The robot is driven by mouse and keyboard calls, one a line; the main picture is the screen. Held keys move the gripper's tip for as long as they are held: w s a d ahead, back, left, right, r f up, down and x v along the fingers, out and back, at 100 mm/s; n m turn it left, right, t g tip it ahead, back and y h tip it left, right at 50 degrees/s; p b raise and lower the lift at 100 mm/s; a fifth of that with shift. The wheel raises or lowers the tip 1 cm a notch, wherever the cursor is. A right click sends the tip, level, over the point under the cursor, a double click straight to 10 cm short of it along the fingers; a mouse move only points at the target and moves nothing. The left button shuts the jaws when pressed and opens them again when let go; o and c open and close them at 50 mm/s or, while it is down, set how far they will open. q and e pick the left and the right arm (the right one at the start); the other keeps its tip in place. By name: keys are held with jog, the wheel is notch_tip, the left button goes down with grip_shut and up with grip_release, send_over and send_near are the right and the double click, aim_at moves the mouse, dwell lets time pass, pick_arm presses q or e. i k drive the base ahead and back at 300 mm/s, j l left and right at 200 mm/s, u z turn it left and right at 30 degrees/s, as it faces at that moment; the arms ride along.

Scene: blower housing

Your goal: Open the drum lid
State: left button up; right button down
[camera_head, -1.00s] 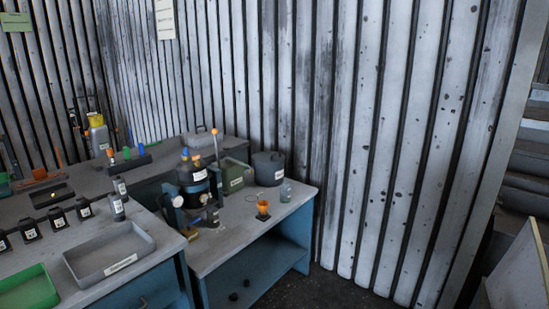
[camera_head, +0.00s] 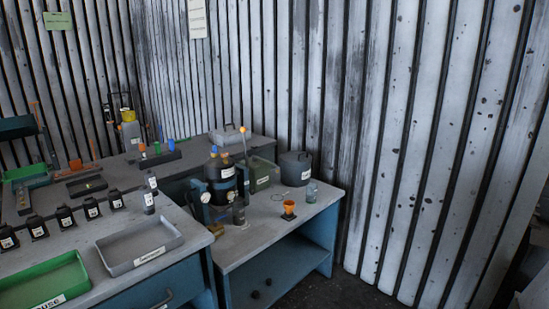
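No object in view is labelled legibly as a drum. A dark grey round container (camera_head: 296,170) with a flat top stands at the back right of the workbench, against the corrugated wall. Its top appears closed. A dark cylindrical vessel (camera_head: 221,180) with a white label and blue and yellow parts on top stands to its left, in a bench apparatus with round gauges. I cannot tell which of the two is the drum. Neither of my grippers is in view.
A small orange cup (camera_head: 289,208) and a clear jar (camera_head: 311,192) stand in front of the grey container. An olive box (camera_head: 263,174) is behind the apparatus. A grey tray (camera_head: 140,246), a green tray (camera_head: 45,283) and several black labelled holders fill the left bench. Dark floor shows at right.

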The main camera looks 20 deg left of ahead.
aim_at(293, 158)
jog(key=i+u, duration=0.15)
jog(key=u, duration=0.25)
jog(key=i+l+u, duration=0.1)
jog(key=u, duration=0.25)
jog(key=i+l+u, duration=0.1)
jog(key=u, duration=0.3)
jog(key=i+l+u, duration=0.2)
jog(key=l, duration=0.25)
jog(key=i+l+u, duration=0.15)
jog(key=l, duration=0.3)
jog(key=i+l+u, duration=0.2)
jog(key=l, duration=0.3)
jog(key=i+l+u, duration=0.15)
jog(key=l, duration=0.35)
jog(key=l+u, duration=0.2)
jog(key=l, duration=0.35)
jog(key=i+l, duration=0.1)
jog(key=l, duration=0.3)
jog(key=i+l, duration=0.1)
jog(key=l, duration=0.25)
jog(key=i+l, duration=0.15)
jog(key=l, duration=0.25)
jog(key=i+l, duration=0.1)
jog(key=l, duration=0.25)
